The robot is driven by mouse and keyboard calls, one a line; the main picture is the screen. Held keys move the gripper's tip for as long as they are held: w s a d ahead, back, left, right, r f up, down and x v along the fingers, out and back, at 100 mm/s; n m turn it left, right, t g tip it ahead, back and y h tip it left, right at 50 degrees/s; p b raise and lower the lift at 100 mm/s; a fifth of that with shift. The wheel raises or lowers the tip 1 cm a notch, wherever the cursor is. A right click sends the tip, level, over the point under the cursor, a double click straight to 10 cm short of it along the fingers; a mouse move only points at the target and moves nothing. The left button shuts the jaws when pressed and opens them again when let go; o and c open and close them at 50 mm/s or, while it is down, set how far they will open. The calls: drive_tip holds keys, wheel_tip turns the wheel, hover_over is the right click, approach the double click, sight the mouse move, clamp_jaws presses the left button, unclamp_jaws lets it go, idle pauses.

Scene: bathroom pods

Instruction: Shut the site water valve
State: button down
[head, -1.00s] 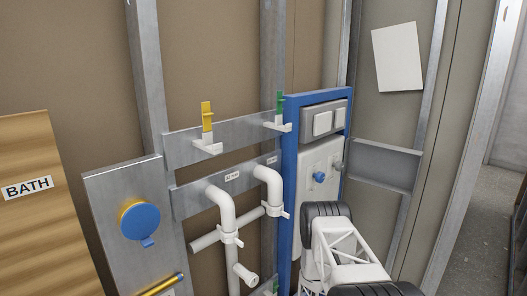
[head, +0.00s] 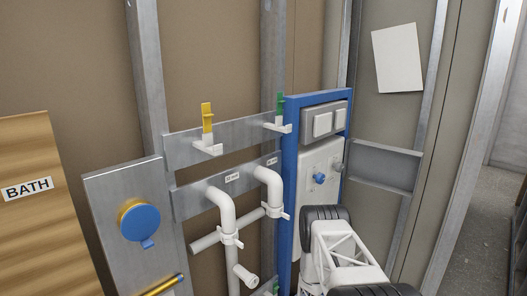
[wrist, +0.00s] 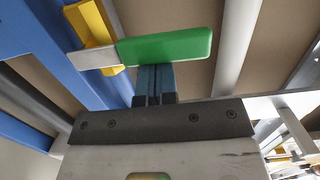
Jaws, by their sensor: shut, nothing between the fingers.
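In the wrist view a green lever handle (wrist: 165,48) lies crosswise, just beyond my fingers. Its left end joins a bare metal strip (wrist: 92,57) beside a yellow bracket (wrist: 90,22). My gripper (wrist: 154,80) is shut and empty. Its fingertips reach the lower edge of the green handle; whether they touch it, I cannot tell. In the head view my arm hides the gripper, and a small green part (head: 271,289) shows at the bottom edge. No label naming the valve is readable.
White pipes (head: 228,215) stand left of the blue frame (head: 290,170) in the head view. A blue round cap (head: 140,223) is on a metal plate farther left. A blue rail (wrist: 60,50) crosses the wrist view's left.

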drive_tip(key=shift+s+d, duration=0.1)
drive_tip(key=r+v, duration=0.1)
drive_tip(key=v, duration=0.5)
idle(0.6)
drive_tip(key=shift+r, duration=0.1)
drive_tip(key=shift+r, duration=0.1)
